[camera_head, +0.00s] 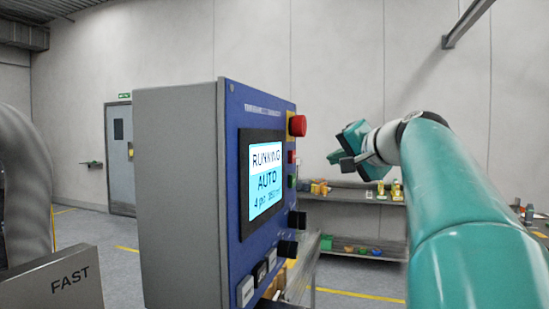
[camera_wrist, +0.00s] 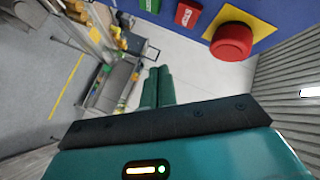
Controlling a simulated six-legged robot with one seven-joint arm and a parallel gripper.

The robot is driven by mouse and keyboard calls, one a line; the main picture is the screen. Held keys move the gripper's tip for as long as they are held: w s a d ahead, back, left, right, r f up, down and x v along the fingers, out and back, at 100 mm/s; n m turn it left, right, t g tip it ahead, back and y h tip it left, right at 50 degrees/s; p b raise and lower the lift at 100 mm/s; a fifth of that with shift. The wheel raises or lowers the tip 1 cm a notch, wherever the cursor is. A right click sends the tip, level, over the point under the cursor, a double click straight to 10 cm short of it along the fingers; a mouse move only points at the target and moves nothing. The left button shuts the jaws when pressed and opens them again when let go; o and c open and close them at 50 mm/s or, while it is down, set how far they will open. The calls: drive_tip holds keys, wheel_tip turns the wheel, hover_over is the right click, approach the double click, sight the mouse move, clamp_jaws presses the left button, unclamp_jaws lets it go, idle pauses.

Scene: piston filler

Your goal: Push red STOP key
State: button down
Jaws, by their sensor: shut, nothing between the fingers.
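The red STOP key (camera_wrist: 187,14) is a small square red key with a white label on the blue panel, at the top of the wrist view. In the head view the same key (camera_head: 291,157) shows edge-on below a red mushroom button (camera_head: 298,125). That button (camera_wrist: 232,41) sits on a yellow plate in the wrist view. A green key (camera_wrist: 150,5) lies on the other side of the red key. My gripper (camera_wrist: 158,69) is shut and empty, its fingers apart from the panel. In the head view my gripper (camera_head: 343,161) is right of the panel.
The grey and blue control box (camera_head: 180,190) has a screen (camera_head: 262,181) reading RUNNING and AUTO. Black knobs (camera_head: 288,248) and lower keys stick out of its face. Shelves with small items (camera_head: 350,228) stand behind. Open space lies between my arm and the panel.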

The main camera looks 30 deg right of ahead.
drive_tip(key=shift+w+a, duration=0.9)
drive_tip(key=shift+w, duration=0.25)
drive_tip(key=shift+w+a, duration=0.9)
drive_tip(key=shift+w, duration=0.25)
drive_tip(key=shift+w+a, duration=0.25)
drive_tip(key=shift+w, duration=0.1)
drive_tip(key=shift+w+a, duration=0.3)
drive_tip(key=shift+w, duration=0.05)
idle(1.2)
drive_tip(key=shift+s+d, duration=0.5)
drive_tip(key=shift+s, duration=0.2)
drive_tip(key=shift+s+d, duration=0.8)
drive_tip(key=shift+s, duration=0.2)
drive_tip(key=shift+s+d, duration=0.75)
drive_tip(key=shift+s, duration=0.2)
